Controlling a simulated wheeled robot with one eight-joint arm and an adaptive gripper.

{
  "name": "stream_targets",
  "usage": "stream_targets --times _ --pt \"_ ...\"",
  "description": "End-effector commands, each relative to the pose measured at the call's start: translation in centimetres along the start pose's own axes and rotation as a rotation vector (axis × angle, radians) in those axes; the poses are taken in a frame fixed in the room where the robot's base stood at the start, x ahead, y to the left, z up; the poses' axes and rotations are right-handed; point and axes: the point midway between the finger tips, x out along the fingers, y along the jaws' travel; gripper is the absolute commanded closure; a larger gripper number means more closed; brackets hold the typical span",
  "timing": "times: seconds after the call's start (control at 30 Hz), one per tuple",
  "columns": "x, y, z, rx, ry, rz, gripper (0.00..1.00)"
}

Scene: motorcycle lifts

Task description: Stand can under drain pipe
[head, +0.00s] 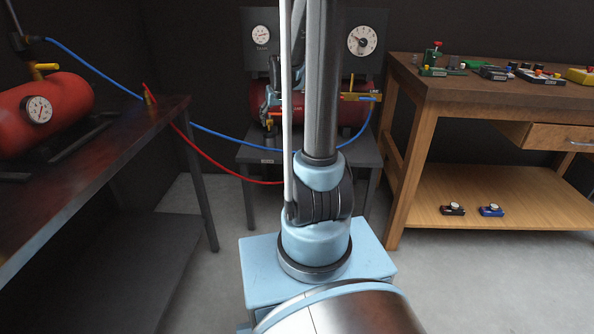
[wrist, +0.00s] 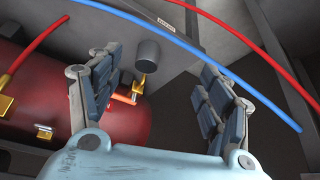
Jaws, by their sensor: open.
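A small grey cylinder (wrist: 148,55), which looks like the can, shows in the wrist view by the grey table (wrist: 215,22). A brass drain pipe (wrist: 138,84) with an orange lever sits just below it in the picture, beside the red tank (wrist: 60,95). I cannot tell whether the pipe's mouth is over the can. My gripper (wrist: 155,85) is open, with its fingers spread left and right in the picture. The can appears beyond and between them, with nothing visibly held.
Blue (wrist: 220,55) and red hoses cross close to my gripper. In the head view, two gauges (head: 361,40) stand behind the tank. A dark bench (head: 90,170) with another red tank (head: 45,103) is at left. A wooden workbench (head: 470,85) with small parts is at right.

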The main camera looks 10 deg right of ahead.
Motion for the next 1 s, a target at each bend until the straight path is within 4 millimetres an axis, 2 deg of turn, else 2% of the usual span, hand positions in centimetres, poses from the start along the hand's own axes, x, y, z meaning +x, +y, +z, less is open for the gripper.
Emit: stream_targets --times 0.03,0.2,0.5,0.8,1.0 --pt "-1.2 -0.2 1.3 0.001 -0.010 0.000 0.28" --pt "-4.5 -0.6 5.1 0.005 -0.045 0.003 0.28" --pt "-9.1 -1.2 12.6 0.014 -0.105 0.007 0.28" --pt "-11.9 -1.7 20.6 0.023 -0.166 0.012 0.28" --pt "-12.9 -2.0 25.9 0.029 -0.206 0.018 0.28"
